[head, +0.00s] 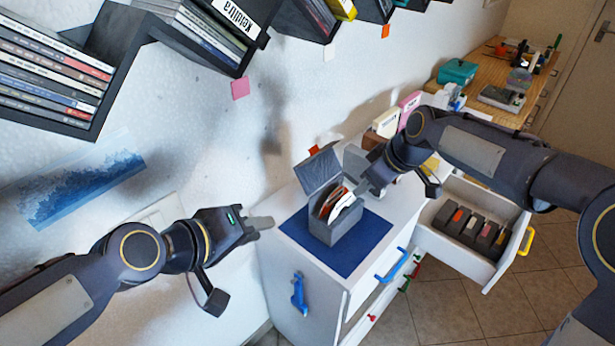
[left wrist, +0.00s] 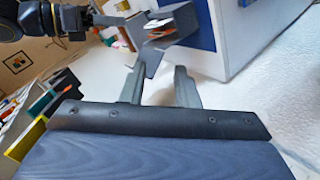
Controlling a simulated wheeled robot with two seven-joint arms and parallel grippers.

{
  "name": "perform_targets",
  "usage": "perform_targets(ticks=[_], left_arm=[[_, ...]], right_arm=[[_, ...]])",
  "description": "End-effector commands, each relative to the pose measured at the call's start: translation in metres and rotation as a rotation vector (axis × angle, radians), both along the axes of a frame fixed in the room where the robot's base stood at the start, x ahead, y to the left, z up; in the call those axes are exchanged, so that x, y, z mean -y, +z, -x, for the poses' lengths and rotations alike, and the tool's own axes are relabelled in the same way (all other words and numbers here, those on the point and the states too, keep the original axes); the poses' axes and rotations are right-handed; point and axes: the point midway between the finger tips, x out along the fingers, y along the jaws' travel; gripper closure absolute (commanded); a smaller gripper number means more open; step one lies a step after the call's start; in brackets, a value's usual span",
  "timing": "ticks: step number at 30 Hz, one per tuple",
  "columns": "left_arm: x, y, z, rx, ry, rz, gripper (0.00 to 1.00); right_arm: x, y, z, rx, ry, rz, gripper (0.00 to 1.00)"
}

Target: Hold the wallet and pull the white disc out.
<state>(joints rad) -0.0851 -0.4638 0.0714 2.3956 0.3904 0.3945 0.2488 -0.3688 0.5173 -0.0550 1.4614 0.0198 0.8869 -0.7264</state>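The grey disc wallet (head: 337,233) stands open on a dark blue mat (head: 302,227) on the white cabinet, its lid raised at the back. Several discs stand in it, among them the white disc (head: 345,204) at the right. My right gripper (head: 361,190) is at the wallet's upper right, close to the white disc; whether it touches or grips it is unclear. My left gripper (head: 268,223) is left of the wallet, apart from it and empty.
Disc shelves (head: 130,40) hang on the wall at upper left. An open drawer (head: 470,225) with several dark cases juts out at right. A white-and-tan box (head: 386,121) stands behind the wallet. A wooden counter (head: 480,75) lies farther back.

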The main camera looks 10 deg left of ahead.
Motion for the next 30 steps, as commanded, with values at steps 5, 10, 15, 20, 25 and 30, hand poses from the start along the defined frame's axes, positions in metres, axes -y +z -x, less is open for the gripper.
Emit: perform_targets(ticks=[5, 10, 15, 20, 25, 30], left_arm=[[0.032, 0.033, -0.071, 0.024, 0.261, 0.350, 0.72], [0.045, 0.036, -0.119, -0.006, 0.566, 0.630, 0.72], [0.050, 0.017, -0.140, -0.039, 0.848, 0.793, 0.72], [0.050, 0.001, -0.143, -0.048, 1.014, 0.853, 0.72], [0.048, -0.007, -0.149, -0.047, 1.074, 0.870, 0.72], [0.045, -0.018, -0.169, -0.046, 1.078, 0.867, 0.72]], right_arm=[[0.000, 0.000, 0.000, 0.000, -0.001, 0.000, 0.64], [0.000, 0.000, 0.000, 0.000, -0.001, 0.000, 0.64], [0.000, 0.000, 0.000, 0.000, -0.001, 0.000, 0.64], [0.000, 0.000, 0.000, 0.000, -0.001, 0.000, 0.64], [0.000, 0.000, 0.000, 0.000, -0.001, 0.000, 0.64], [0.000, 0.000, 0.000, 0.000, -0.001, 0.000, 0.64]])
